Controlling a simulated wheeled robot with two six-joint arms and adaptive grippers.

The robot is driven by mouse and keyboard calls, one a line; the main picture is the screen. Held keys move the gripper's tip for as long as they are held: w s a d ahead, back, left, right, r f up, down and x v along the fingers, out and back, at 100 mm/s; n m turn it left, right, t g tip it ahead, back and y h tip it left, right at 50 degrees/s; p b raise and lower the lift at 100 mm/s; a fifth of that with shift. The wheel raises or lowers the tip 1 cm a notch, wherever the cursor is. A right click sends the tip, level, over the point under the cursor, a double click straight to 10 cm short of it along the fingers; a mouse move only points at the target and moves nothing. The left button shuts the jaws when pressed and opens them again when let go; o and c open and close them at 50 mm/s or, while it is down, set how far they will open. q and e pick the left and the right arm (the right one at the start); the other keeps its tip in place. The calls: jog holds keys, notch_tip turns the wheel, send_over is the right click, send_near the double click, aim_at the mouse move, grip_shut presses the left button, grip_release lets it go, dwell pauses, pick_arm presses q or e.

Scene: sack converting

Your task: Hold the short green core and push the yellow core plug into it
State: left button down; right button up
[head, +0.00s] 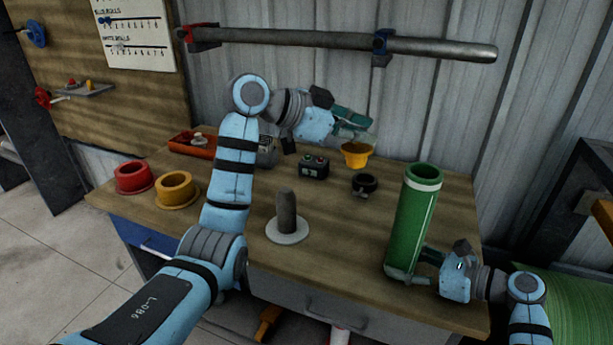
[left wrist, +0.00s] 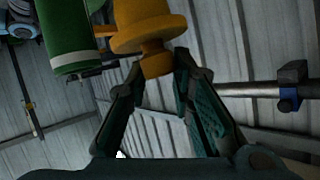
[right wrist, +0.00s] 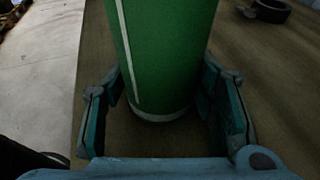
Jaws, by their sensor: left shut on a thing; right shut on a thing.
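The green core (head: 411,225) is a tall tube with a white band near its open top, standing upright at the table's right front. My right gripper (head: 408,277) is shut on it near its bottom; the right wrist view shows the core (right wrist: 165,60) between both fingers. The yellow plug (head: 355,156) is held by my left gripper (head: 350,138) above the back of the table, behind and left of the core. In the left wrist view the fingers pinch the plug's narrow knob (left wrist: 156,62). The plug is apart from the core in the head view.
A grey peg on a white disc (head: 288,228) stands mid-table. A black ring (head: 364,184) and a dark button box (head: 314,166) lie behind it. Red (head: 133,178) and yellow (head: 177,190) rings and a red tray (head: 192,145) are at left. A wall bar (head: 440,48) runs above.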

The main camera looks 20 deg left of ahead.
pick_arm(q)
jog(key=s+d+r+m+g+h, duration=0.1)
jog(key=d+r+m+g, duration=0.1)
jog(key=d+r, duration=0.5)
notch_tip(320, 180, up, 3)
jog(key=m+h, duration=0.1)
jog(key=m, duration=0.1)
send_over(422, 181)
jog(key=w, duration=0.3)
pick_arm(e)
jog(key=shift+s+d, duration=0.1)
pick_arm(q)
jog(key=shift+s+d+f+g, duration=0.2)
jog(key=shift+d+g, duration=0.1)
jog(key=shift+g, duration=0.1)
jog(key=shift+w+a, duration=0.1)
jog(key=shift+f, duration=0.1)
notch_tip(422, 181, down, 8)
jog(key=c, duration=1.3)
grip_release()
